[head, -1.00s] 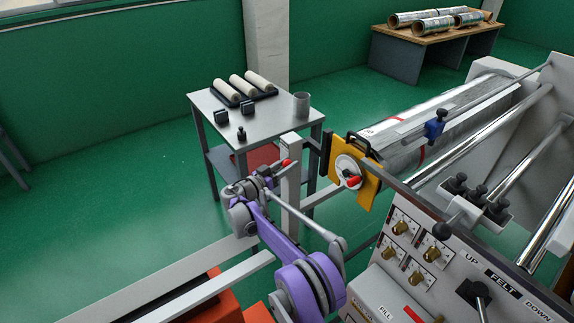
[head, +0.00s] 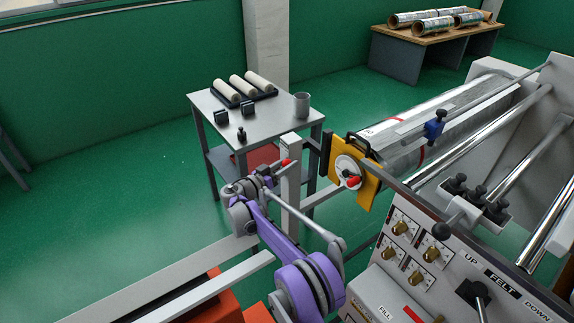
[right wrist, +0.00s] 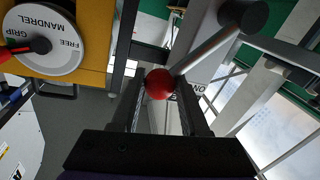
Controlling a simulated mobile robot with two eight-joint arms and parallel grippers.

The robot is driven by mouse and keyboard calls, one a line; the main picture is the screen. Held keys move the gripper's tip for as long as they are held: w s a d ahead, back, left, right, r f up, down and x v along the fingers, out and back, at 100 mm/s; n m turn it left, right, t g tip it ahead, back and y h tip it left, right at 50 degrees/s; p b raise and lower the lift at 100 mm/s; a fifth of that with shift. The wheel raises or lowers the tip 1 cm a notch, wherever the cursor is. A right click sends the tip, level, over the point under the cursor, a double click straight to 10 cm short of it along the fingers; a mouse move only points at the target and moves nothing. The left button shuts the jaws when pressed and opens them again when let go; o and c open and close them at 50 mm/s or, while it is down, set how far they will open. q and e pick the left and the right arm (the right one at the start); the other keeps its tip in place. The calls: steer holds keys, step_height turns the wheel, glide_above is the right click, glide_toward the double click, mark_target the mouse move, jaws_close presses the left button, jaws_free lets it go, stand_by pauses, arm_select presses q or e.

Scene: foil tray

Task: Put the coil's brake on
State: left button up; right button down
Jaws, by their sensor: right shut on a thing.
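The brake lever's red ball knob (right wrist: 160,84) sits between the fingertips of my right gripper (right wrist: 165,92) in the right wrist view. Its grey rod runs up right to a dark round hub (right wrist: 251,15). Part of a label reading "ON" (right wrist: 198,88) shows beside the rod. In the head view the red knob (head: 286,162) shows at the tip of my right gripper (head: 278,169), by a light grey post (head: 290,175). The foil coil (head: 405,150) lies on the machine behind a yellow plate (head: 367,188). My left gripper is out of view.
A white "MANDREL" dial (right wrist: 42,40) with GRIP and FREE marks sits on the yellow plate, left of my right gripper. A grey side table (head: 255,122) with rollers and a cup stands behind. A control panel (head: 430,250) is at lower right. Open green floor lies left.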

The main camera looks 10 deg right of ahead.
steer(key=shift+w+a+r+n+p, duration=0.35)
steer(key=shift+w+r+n+p, duration=0.2)
steer(key=shift+w+n, duration=0.2)
steer(key=shift+w+a+n, duration=0.1)
steer(key=shift+w+n, duration=0.2)
steer(key=shift+n, duration=0.15)
steer(key=shift+c, duration=2.2)
jaws_free()
steer(key=shift+a, duration=0.1)
steer(key=v, duration=1)
steer(key=shift+s+a+r+b, duration=0.2)
steer(key=shift+s+a+b, duration=0.05)
steer(key=shift+b, duration=0.2)
